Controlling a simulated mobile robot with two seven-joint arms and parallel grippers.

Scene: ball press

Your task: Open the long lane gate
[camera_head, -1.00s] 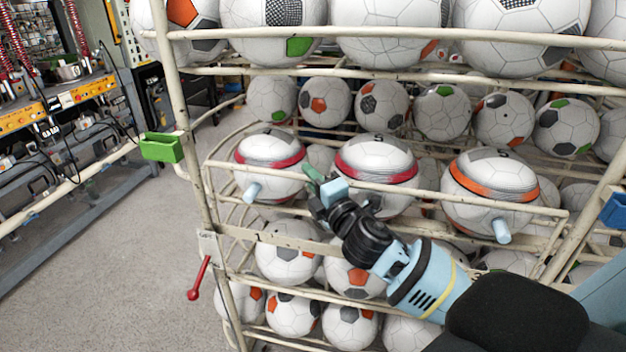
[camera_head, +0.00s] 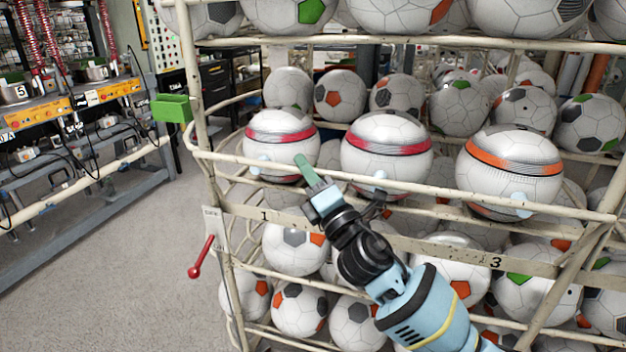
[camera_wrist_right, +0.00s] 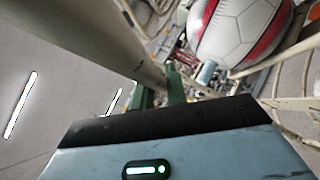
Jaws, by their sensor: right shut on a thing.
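The long cream front rail (camera_head: 440,190) of the ball rack crosses in front of a row of white balls with red or orange bands. I take this rail for the lane gate. My right gripper (camera_head: 303,168), with green fingers, is shut on the rail near the left banded ball (camera_head: 281,140). In the right wrist view, the green fingers (camera_wrist_right: 161,95) are at a thick beige bar (camera_wrist_right: 95,40); their exact contact is partly hidden. Light blue pegs show at the balls, one by the right ball (camera_head: 520,205). My left gripper is not in view.
A red-knobbed lever (camera_head: 202,258) hangs at the left post. A numbered plank (camera_head: 470,257) runs below the rail. Balls fill the tiers above and below. Grey floor (camera_head: 120,270) is clear at the left, before a workbench.

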